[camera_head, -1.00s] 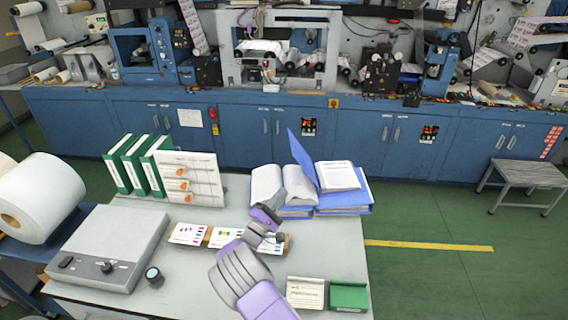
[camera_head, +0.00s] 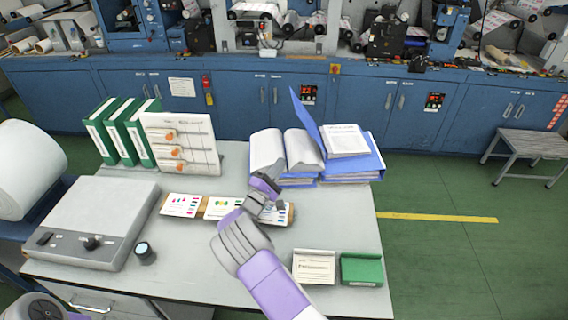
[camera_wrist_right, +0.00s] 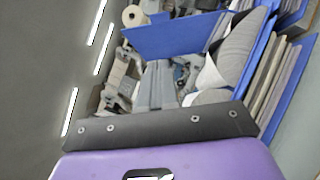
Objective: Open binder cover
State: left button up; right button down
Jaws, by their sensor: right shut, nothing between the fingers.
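A blue binder (camera_head: 352,166) lies at the back right of the table, with white pages (camera_head: 345,140) facing up. Its blue cover (camera_head: 306,122) stands raised and tilted left above the pages. Just left of it, white pages (camera_head: 284,152) lie spread open on blue. My right gripper (camera_head: 262,184) is shut and empty, in front of the spread pages and apart from the raised cover. The right wrist view shows a blue panel (camera_wrist_right: 170,38) and grey-white pages (camera_wrist_right: 240,52); its fingertips cannot be made out there. My left gripper is not in view.
Green binders (camera_head: 124,132) and a sample board (camera_head: 182,143) stand at the back left. Printed cards (camera_head: 181,206) lie beside my gripper. A grey device (camera_head: 92,222) is at left. A small green box (camera_head: 361,270) sits at the front right.

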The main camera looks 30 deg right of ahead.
aim_at(308, 130)
jog(key=x, duration=0.7)
jog(key=shift+w+d+r+b, duration=0.1)
jog(key=shift+d+b, duration=0.2)
jog(key=shift+b, duration=0.1)
jog(key=d+r, duration=0.2)
jog(key=shift+s+d, duration=0.35)
jog(key=shift+s+d+r, duration=0.1)
jog(key=shift+d+r, duration=0.05)
jog(key=shift+d, duration=0.2)
jog(key=d+r+m+g+p, duration=0.1)
jog(key=p, duration=0.2)
jog(key=s+d+r+m+g+y+p, duration=0.1)
jog(key=m+p, duration=0.1)
jog(key=p, duration=0.1)
jog(key=d+r+m+g+y+p, duration=0.1)
jog(key=d+p, duration=0.1)
jog(key=shift+s+d+r+m+p, duration=0.1)
jog(key=shift+s+m+p, duration=0.2)
jog(key=shift+s+p, duration=0.1)
jog(key=shift+w, duration=0.1)
